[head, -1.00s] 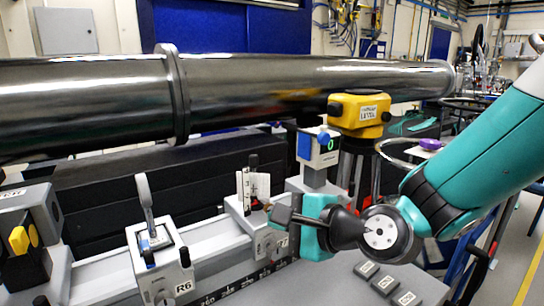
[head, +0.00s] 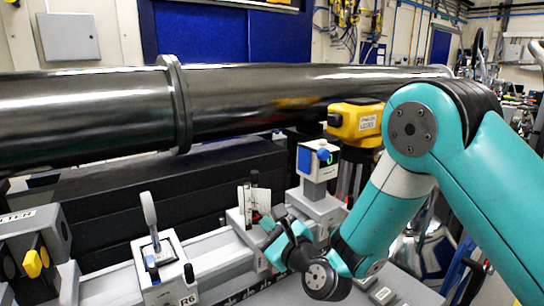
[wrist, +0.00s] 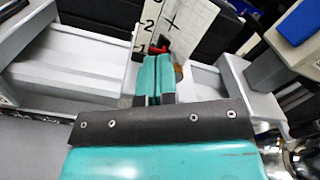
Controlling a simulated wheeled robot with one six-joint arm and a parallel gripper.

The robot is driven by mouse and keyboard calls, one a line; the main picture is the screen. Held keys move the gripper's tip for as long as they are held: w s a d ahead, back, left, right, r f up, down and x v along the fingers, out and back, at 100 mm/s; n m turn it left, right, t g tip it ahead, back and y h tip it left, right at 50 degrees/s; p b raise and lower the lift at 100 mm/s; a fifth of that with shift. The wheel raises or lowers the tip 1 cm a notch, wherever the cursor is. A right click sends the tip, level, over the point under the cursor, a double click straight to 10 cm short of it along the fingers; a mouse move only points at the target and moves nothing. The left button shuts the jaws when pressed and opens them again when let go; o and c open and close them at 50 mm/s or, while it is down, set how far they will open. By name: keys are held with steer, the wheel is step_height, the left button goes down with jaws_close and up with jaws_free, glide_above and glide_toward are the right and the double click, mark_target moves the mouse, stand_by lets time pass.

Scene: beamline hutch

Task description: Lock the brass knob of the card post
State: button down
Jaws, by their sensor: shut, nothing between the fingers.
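The card post (head: 242,222) stands on the rail with its upright white card (head: 255,201). In the wrist view the card (wrist: 180,22) shows numbers, a cross and a small red pointer. The brass knob (wrist: 179,73) shows just right of my fingertips, partly hidden by them; I cannot tell whether they touch. In the head view the knob is not clear behind my gripper. My gripper (head: 270,232) is shut and empty, close in front of the card post. The closed fingers (wrist: 158,75) point at the post's base below the card.
Post R6 (head: 165,275) with a grey lever stands left on the rail. A post with a blue knob (head: 318,165) stands just behind right. The yellow level (head: 357,122) is beyond it. The long steel pipe (head: 90,108) crosses behind the rail.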

steer(key=shift+w+a+r+p, duration=0.1)
steer(key=shift+w+r+p, duration=0.1)
steer(key=shift+p, duration=0.2)
steer(key=shift+a+f, duration=0.1)
stand_by(0.5)
steer(key=shift+w+d, duration=0.15)
steer(key=shift+d, duration=0.05)
